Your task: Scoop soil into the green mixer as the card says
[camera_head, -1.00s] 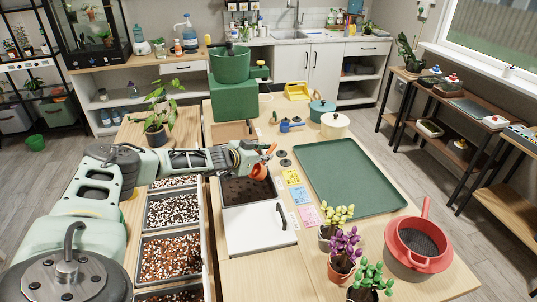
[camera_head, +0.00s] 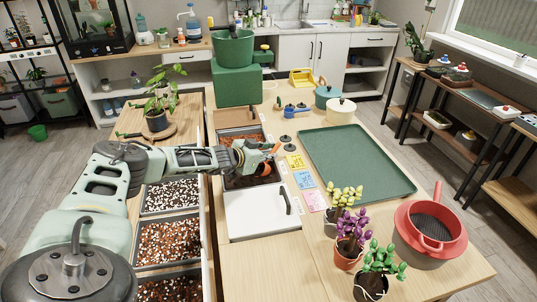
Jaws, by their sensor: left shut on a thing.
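The green mixer (camera_head: 234,48) stands on a green block (camera_head: 236,86) at the back of the table. My left gripper (camera_head: 264,158) is shut on a small orange tool (camera_head: 267,167), seemingly a scoop, over the bin of dark soil (camera_head: 240,184). The gripper hides much of the tool and part of the bin; I cannot tell whether the tool touches the soil or holds any. Behind it, a bin of reddish soil (camera_head: 238,140) is partly open. Yellow (camera_head: 295,161), blue (camera_head: 304,180) and pink (camera_head: 314,201) cards lie beside the bins. Their writing is too small to read. My right gripper is not in view.
A white lid (camera_head: 261,213) covers the near bin. A green tray (camera_head: 356,190) lies empty to the right. Potted plants (camera_head: 349,247) and a red sieve on a pot (camera_head: 430,228) stand at the front right. More soil bins (camera_head: 168,242) are at the left.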

